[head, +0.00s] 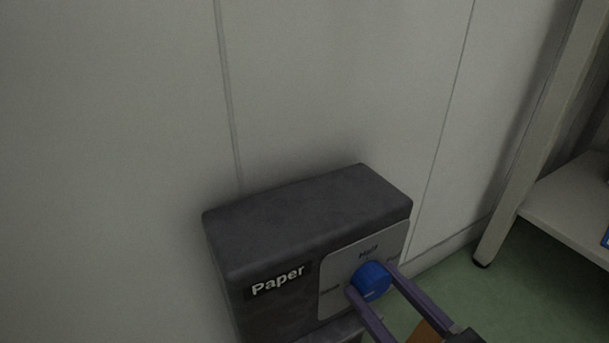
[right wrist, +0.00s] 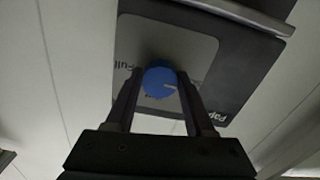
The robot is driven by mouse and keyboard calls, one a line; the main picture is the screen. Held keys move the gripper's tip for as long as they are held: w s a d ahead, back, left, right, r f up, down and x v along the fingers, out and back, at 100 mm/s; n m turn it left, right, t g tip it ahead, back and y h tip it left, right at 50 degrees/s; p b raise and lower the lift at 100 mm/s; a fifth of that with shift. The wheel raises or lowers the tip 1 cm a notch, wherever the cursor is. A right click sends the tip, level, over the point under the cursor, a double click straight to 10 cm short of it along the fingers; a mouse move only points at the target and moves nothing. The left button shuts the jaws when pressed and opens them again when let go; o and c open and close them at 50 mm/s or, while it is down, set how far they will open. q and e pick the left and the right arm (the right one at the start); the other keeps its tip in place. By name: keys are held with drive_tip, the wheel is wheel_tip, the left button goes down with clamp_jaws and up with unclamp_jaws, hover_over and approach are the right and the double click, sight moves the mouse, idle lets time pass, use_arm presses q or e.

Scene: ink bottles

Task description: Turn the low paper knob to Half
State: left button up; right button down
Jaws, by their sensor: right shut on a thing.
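The low paper knob (head: 371,283) is blue and round, on a light grey plate on the front of a dark box labelled "Paper" (head: 278,280). "Half" stands above the knob, a partly hidden label beginning with "F" to its right, and an unreadable one to its left. My right gripper (head: 372,280) is shut on the knob, one finger on each side. In the right wrist view the knob (right wrist: 159,83) sits between both fingers. A short pale mark on it points right there, away from "Full". My left gripper is not in view.
The box is against a pale panelled wall (head: 120,130). A pale shelf rack (head: 525,150) with a post and a low shelf (head: 570,205) stands at the right. Green floor (head: 510,290) shows between them.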

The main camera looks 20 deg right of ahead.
drive_tip(key=m, duration=0.3)
drive_tip(key=shift+m, duration=0.3)
drive_tip(key=m, duration=0.4)
drive_tip(key=shift+a+m+p, duration=0.1)
drive_tip(key=shift+m+p, duration=0.2)
drive_tip(key=shift+p, duration=0.1)
drive_tip(key=m, duration=0.5)
drive_tip(key=shift+r+m, duration=0.1)
drive_tip(key=shift+m, duration=1.9)
drive_tip(key=shift+c, duration=1.3)
unclamp_jaws()
drive_tip(key=shift+s, duration=0.1)
